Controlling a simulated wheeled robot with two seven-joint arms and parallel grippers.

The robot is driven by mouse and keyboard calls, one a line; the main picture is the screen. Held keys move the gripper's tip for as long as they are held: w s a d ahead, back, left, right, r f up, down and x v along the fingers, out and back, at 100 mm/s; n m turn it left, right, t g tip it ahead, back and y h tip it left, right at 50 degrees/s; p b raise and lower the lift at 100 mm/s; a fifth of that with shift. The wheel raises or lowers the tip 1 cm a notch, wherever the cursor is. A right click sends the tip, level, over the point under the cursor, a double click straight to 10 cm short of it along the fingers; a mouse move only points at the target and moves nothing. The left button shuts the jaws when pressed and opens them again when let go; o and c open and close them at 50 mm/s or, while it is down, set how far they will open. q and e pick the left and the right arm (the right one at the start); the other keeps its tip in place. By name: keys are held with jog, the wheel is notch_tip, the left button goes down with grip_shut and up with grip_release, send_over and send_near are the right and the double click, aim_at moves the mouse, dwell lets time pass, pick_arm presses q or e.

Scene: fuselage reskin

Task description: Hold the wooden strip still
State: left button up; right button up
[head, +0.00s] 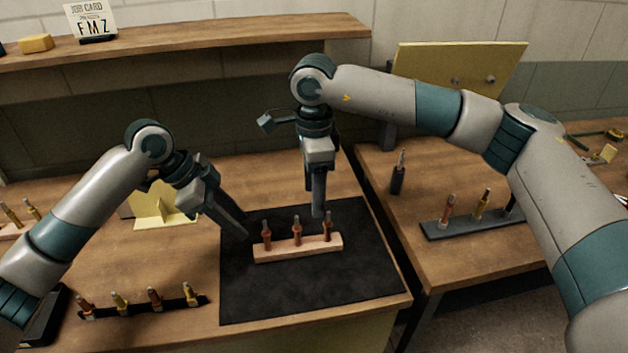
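The wooden strip (298,248) lies on a black mat (310,290) in the head view. It carries three reddish-brown pegs with grey tips (297,231), standing upright in a row. My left gripper (244,236) points down and right, its tips just off the strip's left end; its fingers look closed together with nothing visible between them. My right gripper (318,214) points straight down, its tips behind the strip between the middle and right pegs. Its fingers overlap in this view, so its opening is hidden. I see neither gripper clasping the strip.
A dark rack of several pegs (135,308) lies at the front left, and a yellow bracket (165,217) stands behind it. On the right table are another peg rack (470,220) and an upright dark tool (398,178). A gap separates the tables.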

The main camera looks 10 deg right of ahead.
aim_at(314, 242)
notch_tip(314, 242, down, 14)
jog(key=shift+f, duration=0.1)
dwell(0.5)
